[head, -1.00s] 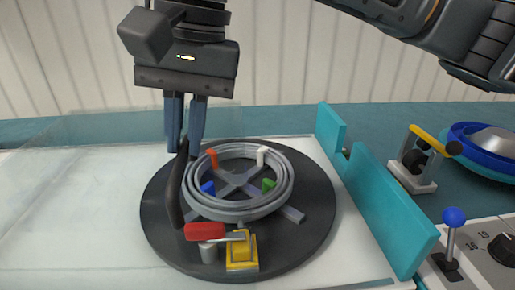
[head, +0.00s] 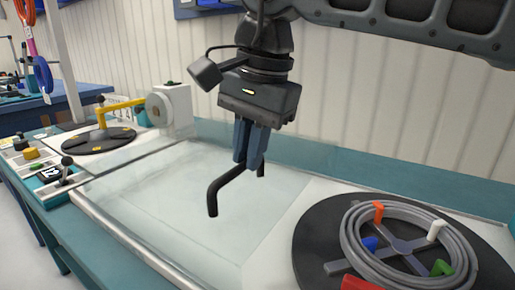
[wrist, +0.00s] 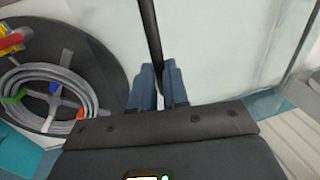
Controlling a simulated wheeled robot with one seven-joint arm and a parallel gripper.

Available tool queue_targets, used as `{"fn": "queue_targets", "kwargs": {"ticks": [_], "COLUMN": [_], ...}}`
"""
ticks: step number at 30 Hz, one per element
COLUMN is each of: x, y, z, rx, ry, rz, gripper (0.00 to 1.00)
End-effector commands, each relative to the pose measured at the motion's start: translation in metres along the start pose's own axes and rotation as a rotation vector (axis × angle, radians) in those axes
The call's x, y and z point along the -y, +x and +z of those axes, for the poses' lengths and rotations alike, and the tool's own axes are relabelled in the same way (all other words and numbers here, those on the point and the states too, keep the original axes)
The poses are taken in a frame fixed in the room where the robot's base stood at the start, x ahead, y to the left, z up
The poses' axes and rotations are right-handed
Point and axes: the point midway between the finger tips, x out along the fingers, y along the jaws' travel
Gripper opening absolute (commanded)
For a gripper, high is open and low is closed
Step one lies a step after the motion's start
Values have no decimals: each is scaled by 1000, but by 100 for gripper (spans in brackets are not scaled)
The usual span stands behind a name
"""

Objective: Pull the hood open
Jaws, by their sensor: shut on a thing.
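The hood (head: 150,190) is a clear, faintly grey panel over the pale bench top, left of the black turntable in the head view. Its black bent handle (head: 228,183) is at the hood's right side. My gripper (head: 250,162) points down and is shut on the handle near its far end. In the wrist view, the dark handle bar (wrist: 151,35) runs between the two blue-grey fingers of my gripper (wrist: 160,88), and the clear hood (wrist: 225,50) lies to the right. The hood's exact edges are hard to make out.
The black turntable (head: 318,232) with a grey cable coil (head: 462,245) and coloured pegs lies uncovered at right. At the far left are another black turntable (head: 85,147), a yellow arm (head: 120,107) and a control panel (head: 45,165). A ribbed wall stands behind.

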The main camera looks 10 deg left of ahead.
Motion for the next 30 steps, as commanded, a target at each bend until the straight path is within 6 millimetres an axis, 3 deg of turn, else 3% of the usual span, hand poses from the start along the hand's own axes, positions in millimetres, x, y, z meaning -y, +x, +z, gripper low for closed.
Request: {"fn": "queue_targets", "kwargs": {"ticks": [5, 6, 14, 23, 30], "x": [0, 0, -1, 0, 0], "y": [-1, -1, 0, -5, -42], "z": [-2, -2, -1, -1, -1], "rx": [-3, -4, -2, -2, -4], "ry": [2, 2, 1, 1, 2], "rz": [-1, -1, 0, 0, -1], "gripper": [0, 16, 40, 40, 40]}}
